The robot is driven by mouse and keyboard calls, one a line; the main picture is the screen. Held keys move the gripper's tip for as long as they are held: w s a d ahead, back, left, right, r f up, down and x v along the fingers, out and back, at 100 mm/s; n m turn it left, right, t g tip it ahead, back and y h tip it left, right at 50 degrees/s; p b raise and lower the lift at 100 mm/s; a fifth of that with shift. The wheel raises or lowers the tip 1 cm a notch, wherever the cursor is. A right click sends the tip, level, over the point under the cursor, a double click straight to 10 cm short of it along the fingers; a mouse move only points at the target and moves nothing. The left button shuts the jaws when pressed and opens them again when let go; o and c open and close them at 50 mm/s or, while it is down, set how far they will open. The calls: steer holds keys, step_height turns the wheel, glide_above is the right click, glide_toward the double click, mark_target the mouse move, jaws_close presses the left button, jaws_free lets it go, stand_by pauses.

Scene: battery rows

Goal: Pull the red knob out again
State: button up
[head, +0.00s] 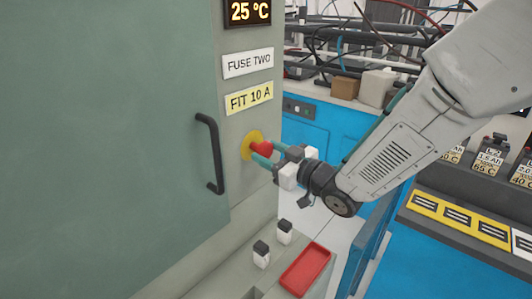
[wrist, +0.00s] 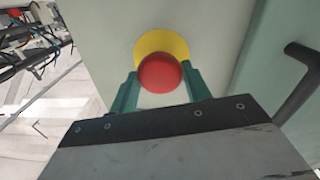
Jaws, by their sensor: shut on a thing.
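The red knob (head: 261,148) sits on a round yellow plate (head: 248,141) on the grey panel, below the "FIT 10 A" label. In the wrist view the red knob (wrist: 160,73) is a round ball in front of the yellow disc (wrist: 162,45). My gripper (head: 264,155) reaches in from the right, with its teal fingers at the knob. In the wrist view my gripper (wrist: 160,82) has one finger on each side of the knob, shut on it. How far the knob stands out from the panel is hard to tell.
A large green-grey door (head: 110,130) with a dark handle (head: 211,155) is left of the knob. Below stand two small dark-capped white blocks (head: 262,258) and a red tray (head: 306,268). Batteries and yellow-marked slots (head: 455,215) are at the right.

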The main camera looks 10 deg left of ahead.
steer(key=o, duration=1.4)
steer(key=shift+d, duration=0.1)
steer(key=v, duration=0.7)
steer(key=shift+s+d+f, duration=0.1)
steer(key=shift+s+d, duration=0.15)
steer(key=shift+d, duration=0.05)
